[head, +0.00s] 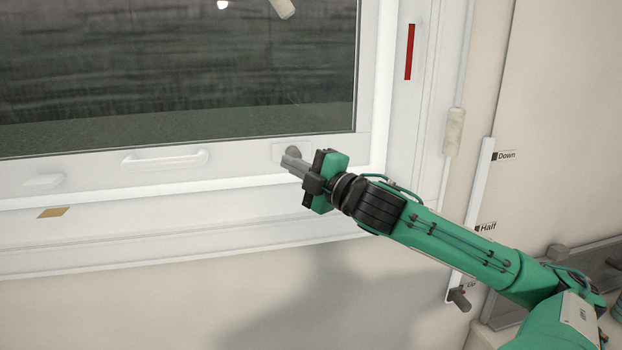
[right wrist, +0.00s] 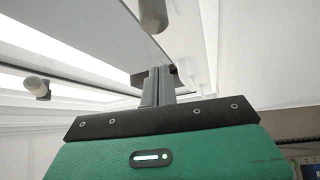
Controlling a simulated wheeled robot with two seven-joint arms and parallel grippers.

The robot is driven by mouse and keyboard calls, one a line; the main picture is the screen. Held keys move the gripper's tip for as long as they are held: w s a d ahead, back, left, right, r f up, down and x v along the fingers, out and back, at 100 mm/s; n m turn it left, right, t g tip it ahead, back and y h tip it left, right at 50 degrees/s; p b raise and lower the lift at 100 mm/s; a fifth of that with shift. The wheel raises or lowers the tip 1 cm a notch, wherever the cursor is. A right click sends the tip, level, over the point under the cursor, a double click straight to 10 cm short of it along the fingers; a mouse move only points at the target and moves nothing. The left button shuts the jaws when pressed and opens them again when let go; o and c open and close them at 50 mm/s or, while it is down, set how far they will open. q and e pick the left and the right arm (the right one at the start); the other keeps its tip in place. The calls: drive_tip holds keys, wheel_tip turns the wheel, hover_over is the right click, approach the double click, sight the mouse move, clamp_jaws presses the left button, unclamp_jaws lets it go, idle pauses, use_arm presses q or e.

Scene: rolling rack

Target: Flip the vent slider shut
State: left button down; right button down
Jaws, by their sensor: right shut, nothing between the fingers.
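A short grey knob (head: 293,152) on a small pale plate sits on the window's lower frame, right of its middle. No label marks it, so I cannot tell for sure that it is the vent slider. My right gripper (head: 290,164) is shut and empty, with its fingertips just in front of and below this knob. I cannot tell whether they touch it. In the right wrist view the closed fingers (right wrist: 158,86) point away from the camera, with a dark part (right wrist: 171,73) partly hidden behind them. My left gripper is not in view.
A white bar handle (head: 165,158) and a small white latch (head: 43,180) sit further left on the window frame. At right, a rail has Down, Half and Up labels, with a grey peg (head: 459,299) near Up. A pale cylinder (head: 454,131) hangs on a rod.

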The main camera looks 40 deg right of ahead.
drive_tip(key=shift+s+d+f, duration=0.1)
drive_tip(key=shift+s+f, duration=0.15)
drive_tip(key=shift+s, duration=0.25)
drive_tip(key=shift+s+b, duration=0.35)
drive_tip(key=shift+s, duration=0.75)
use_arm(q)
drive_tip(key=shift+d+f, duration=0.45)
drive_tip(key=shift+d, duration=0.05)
use_arm(e)
drive_tip(key=shift+s+d+f, duration=0.1)
drive_tip(key=shift+s+d, duration=0.05)
drive_tip(key=shift+s, duration=0.4)
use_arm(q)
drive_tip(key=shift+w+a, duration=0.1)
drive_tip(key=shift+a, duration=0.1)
